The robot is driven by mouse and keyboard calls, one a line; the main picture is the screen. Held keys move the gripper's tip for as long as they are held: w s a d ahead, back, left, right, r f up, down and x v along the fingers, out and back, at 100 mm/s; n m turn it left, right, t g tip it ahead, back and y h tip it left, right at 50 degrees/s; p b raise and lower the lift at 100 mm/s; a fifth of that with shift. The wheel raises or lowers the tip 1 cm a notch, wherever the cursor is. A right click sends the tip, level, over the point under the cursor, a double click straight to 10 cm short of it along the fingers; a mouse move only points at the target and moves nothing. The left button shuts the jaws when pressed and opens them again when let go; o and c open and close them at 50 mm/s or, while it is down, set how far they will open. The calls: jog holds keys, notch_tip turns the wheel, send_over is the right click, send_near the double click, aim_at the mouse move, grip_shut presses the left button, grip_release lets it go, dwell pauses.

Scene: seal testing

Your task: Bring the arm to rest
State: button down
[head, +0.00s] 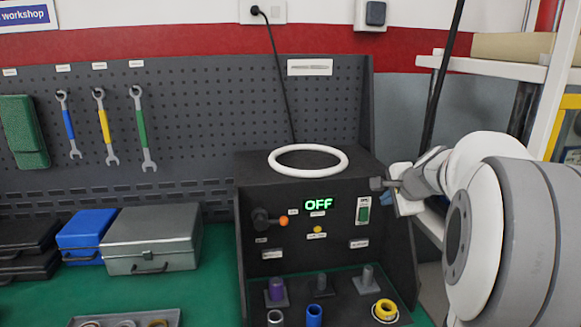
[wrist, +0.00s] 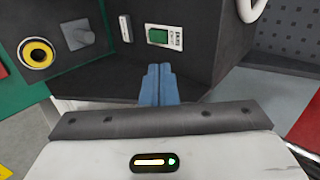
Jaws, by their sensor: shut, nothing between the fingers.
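My gripper (wrist: 160,70) shows its two blue fingers pressed together in the wrist view, with nothing between them. They point toward the test machine's dark front, below a green rocker switch (wrist: 158,36). In the head view my arm comes in from the right, and its end is beside the right edge of the test machine (head: 340,270). The fingers are hard to make out there. The green switch also shows in the head view (head: 364,213), just left of the arm's end. I cannot tell the exact gap between fingers and machine.
The machine's display (head: 319,204) reads OFF, and a white ring (head: 339,168) lies on its top. Several fittings stand at its base, including a yellow ring piece (head: 385,309). A grey toolbox (head: 150,240) is left. A white shelf frame (head: 548,100) stands behind my arm.

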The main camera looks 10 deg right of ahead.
jog(key=s+a+f+n+g+y, duration=0.1)
jog(key=s+a+f+n+g, duration=0.1)
jog(key=s+a+n, duration=0.5)
jog(key=s+a+f+n+g+y, duration=0.1)
jog(key=s+a+f+n, duration=0.2)
jog(key=a, duration=0.5)
jog(key=s+a+f+n+g+h, duration=0.1)
jog(key=s+n, duration=0.3)
jog(key=s, duration=0.4)
jog(key=s+a+f+n+g+h, duration=0.1)
jog(key=s+a+f+n+g, duration=0.1)
jog(key=s, duration=0.6)
notch_tip(320, 180, down, 3)
jog(key=shift+a+r+n+g+p, duration=0.15)
jog(key=shift+a+n+g+p, duration=0.25)
jog(key=shift+a+n, duration=0.65)
jog(key=shift+a, duration=0.15)
